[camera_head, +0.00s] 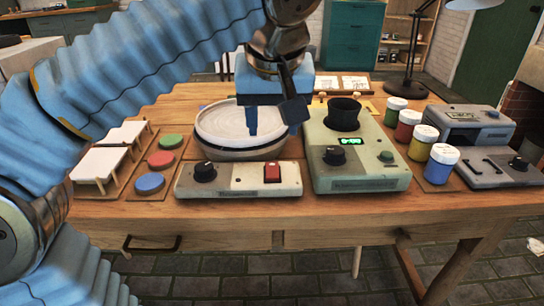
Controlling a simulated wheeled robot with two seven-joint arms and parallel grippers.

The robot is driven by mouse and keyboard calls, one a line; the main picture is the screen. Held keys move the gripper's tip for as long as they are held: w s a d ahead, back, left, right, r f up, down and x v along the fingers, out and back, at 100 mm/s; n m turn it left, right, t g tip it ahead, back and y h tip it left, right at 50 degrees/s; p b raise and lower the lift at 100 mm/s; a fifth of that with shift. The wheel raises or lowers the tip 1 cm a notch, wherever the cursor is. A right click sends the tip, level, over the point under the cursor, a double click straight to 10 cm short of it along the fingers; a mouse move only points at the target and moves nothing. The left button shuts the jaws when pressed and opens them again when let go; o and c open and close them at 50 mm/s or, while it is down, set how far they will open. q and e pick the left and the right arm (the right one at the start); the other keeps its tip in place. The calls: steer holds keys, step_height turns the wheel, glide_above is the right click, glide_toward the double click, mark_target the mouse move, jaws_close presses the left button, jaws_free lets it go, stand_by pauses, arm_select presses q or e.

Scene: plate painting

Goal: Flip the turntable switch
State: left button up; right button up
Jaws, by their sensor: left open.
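The turntable (215,140) has a pale round platter on a light base (235,188) at the front middle of the table. The red rocker switch (272,173) is on the right part of the base's front panel. A black knob (204,171) is on its left part. My left gripper (273,121) is open and empty, pointing down over the right part of the platter, behind and above the switch. It hides part of the platter and does not touch the switch. The switch's position cannot be told. My right gripper is not in view.
A light green device (360,178) with a black cup and lit display stands close right of the turntable. Paint jars (441,164) and a grey machine (495,170) are further right. Coloured discs (150,183) and white tiles on racks (97,164) are left. A desk lamp (407,85) stands behind.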

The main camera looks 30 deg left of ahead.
mark_target(272, 166)
arm_select(q)
steer(key=b+x, duration=0.2)
steer(key=x, duration=0.9)
steer(key=shift+w+a+f, duration=0.1)
steer(key=shift+f, duration=0.25)
